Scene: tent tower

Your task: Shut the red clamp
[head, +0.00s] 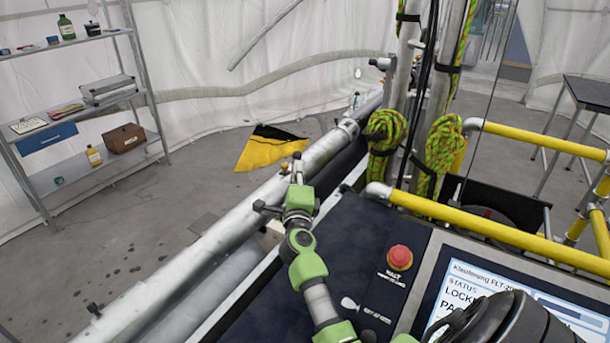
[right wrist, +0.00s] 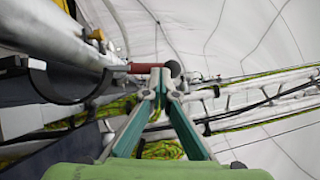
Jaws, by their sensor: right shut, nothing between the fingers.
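The red clamp's handle (right wrist: 142,68) shows in the right wrist view as a short red bar with a dark round knob at its right end. It sticks out from the end of grey metal parts at the left. I cannot tell whether the clamp is open or shut. I cannot make out its red part in the head view. My right gripper (right wrist: 158,82) is shut and empty, its fingertips right at the red handle; I cannot tell if they touch. In the head view my right gripper (head: 296,168) is beside the long grey pipe. My left gripper is not in view.
The long grey pipe (head: 235,228) runs diagonally past my right arm. A dark console with a red stop button (head: 400,257) and a screen (head: 500,290) is at the lower right. Yellow rails (head: 480,228) and green ropes (head: 442,150) stand right. Shelves (head: 75,113) stand far left.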

